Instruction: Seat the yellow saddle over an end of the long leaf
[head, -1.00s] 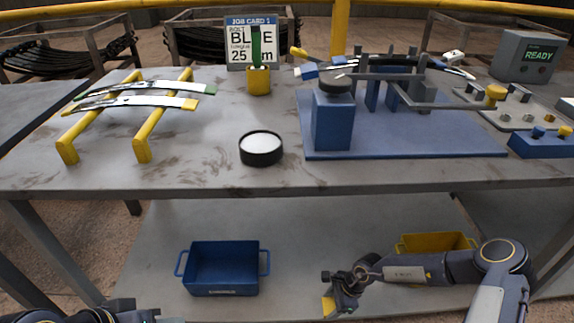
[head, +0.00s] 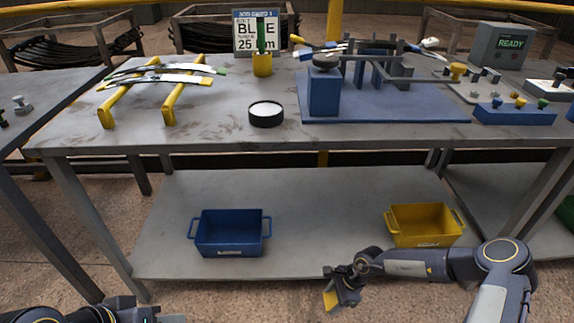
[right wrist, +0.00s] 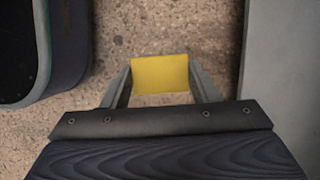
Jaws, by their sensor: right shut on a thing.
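The yellow saddle (head: 332,299) is held in my right gripper (head: 336,292), low in front of the bench and clear of it. In the right wrist view the saddle (right wrist: 160,74) shows as a yellow block between the two fingers, with the floor behind it.
Shorter leaves (head: 160,75) lie on a yellow rack (head: 168,112). A black round dish (head: 266,114) and a yellow cup (head: 262,66) stand mid-bench. A blue bin (head: 231,234) and a yellow bin (head: 424,225) sit on the lower shelf (head: 310,205). The bench front is clear.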

